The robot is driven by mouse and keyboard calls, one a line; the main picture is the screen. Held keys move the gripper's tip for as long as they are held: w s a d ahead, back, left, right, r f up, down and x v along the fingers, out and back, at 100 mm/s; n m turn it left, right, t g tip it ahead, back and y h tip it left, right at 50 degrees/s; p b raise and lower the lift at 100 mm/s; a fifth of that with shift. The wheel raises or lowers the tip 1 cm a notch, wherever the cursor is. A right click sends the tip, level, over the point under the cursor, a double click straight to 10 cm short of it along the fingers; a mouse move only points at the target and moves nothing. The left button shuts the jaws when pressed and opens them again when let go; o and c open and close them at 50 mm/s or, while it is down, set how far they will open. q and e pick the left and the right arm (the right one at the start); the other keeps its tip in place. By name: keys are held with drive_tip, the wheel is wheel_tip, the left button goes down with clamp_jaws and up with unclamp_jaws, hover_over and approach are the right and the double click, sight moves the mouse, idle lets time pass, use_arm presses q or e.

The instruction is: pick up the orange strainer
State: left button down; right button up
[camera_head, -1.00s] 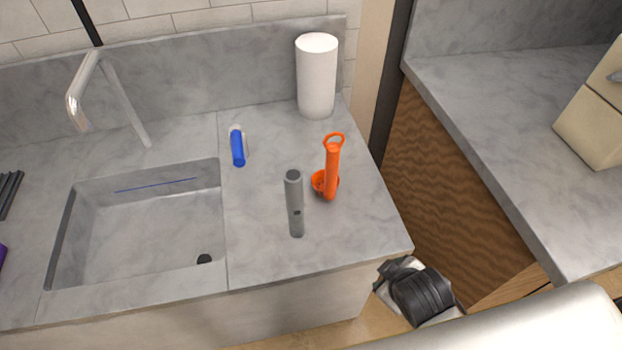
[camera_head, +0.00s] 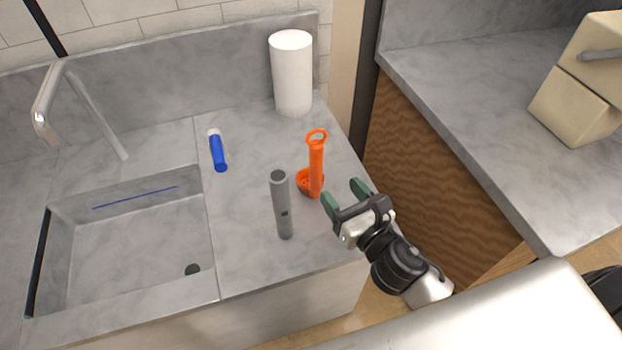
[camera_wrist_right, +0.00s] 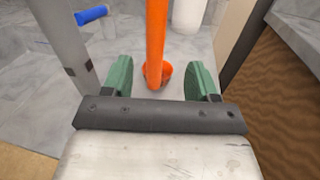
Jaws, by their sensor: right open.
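The orange strainer (camera_head: 316,166) stands upright on the grey counter, with a ring at the top of its handle and a round bowl at its foot. My right gripper (camera_head: 345,193) is open and empty just to the right of the strainer and in front of it, its green fingers pointing toward it. In the right wrist view, the strainer's shaft (camera_wrist_right: 156,42) shows between and beyond the two green fingertips (camera_wrist_right: 158,78). I see no contact. My left gripper is not in view.
A grey cylinder (camera_head: 282,205) stands close to the strainer's left. A blue tube (camera_head: 217,152) lies farther left, near the sink (camera_head: 140,290). A white roll (camera_head: 292,75) stands behind. The counter's right edge is close to my right gripper.

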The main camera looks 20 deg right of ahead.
sight(319, 170)
drive_tip(key=p+x, duration=0.1)
drive_tip(key=x, duration=0.3)
drive_tip(key=shift+w+a+r, duration=0.1)
drive_tip(key=shift+w+a, duration=0.1)
drive_tip(key=shift+w, duration=0.1)
drive_tip(key=shift+a+f+p+x, duration=0.15)
drive_tip(key=shift+p+x, duration=0.15)
drive_tip(key=shift+x, duration=1.25)
drive_tip(key=shift+a+f+p+x, duration=0.15)
drive_tip(key=shift+p+x, duration=0.1)
drive_tip(key=shift+x, duration=1.3)
drive_tip(key=shift+d, duration=0.15)
drive_tip(key=shift+s, duration=0.1)
drive_tip(key=shift+c, duration=0.2)
clamp_jaws()
